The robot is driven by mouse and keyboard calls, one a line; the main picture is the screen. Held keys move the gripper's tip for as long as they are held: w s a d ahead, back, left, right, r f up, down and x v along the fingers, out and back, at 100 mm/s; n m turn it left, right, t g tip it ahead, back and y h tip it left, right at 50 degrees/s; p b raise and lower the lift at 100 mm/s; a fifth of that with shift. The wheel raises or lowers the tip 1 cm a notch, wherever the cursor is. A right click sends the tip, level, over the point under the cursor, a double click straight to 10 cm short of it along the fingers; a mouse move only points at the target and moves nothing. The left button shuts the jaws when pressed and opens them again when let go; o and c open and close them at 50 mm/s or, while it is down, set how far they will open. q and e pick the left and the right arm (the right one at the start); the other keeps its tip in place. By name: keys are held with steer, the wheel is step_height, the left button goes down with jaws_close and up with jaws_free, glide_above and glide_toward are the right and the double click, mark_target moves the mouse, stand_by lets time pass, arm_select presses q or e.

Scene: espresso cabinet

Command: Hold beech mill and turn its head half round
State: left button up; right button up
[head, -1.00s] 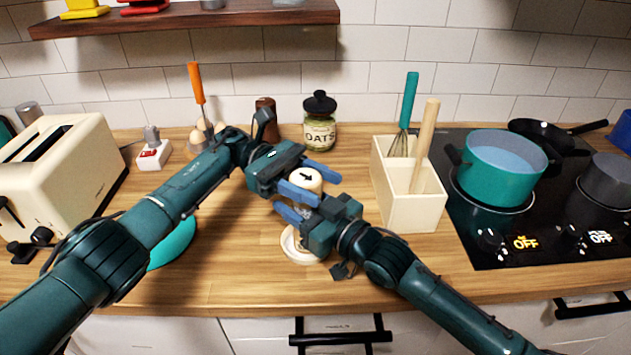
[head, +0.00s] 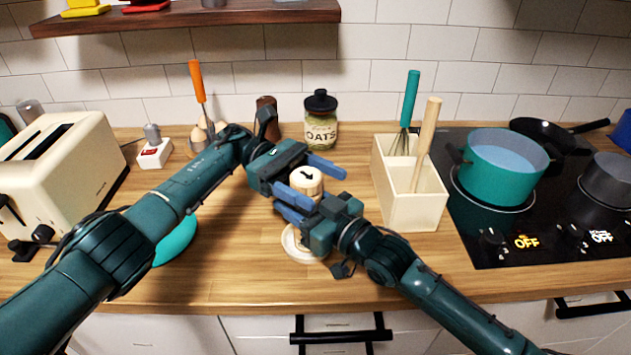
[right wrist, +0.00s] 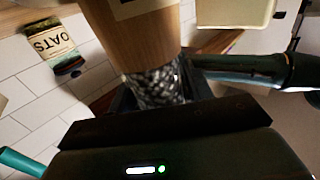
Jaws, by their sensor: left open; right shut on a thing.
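The beech mill's round pale head (head: 306,182), with a dark arrow on top, stands in the middle of the counter. My left gripper (head: 309,183) is open, with one blue finger on either side of the head and gaps showing. My right gripper (head: 308,208) is shut on the mill's body below the head. In the right wrist view the mill (right wrist: 140,45) shows pale wood and a dark speckled section between the fingers. The mill's lower body is mostly hidden by my right gripper in the head view.
A pale round dish (head: 298,246) is below the grippers. An oats jar (head: 320,122) and dark brown mill (head: 267,118) stand behind. A cream utensil box (head: 412,205) is close on the right, near the hob (head: 475,250). A toaster (head: 65,175) stands left.

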mark_target(316, 179)
arm_select(q)
steer(key=shift+r, duration=0.1)
step_height(316, 179, up, 10)
steer(key=shift+f, duration=0.1)
stand_by(0.3)
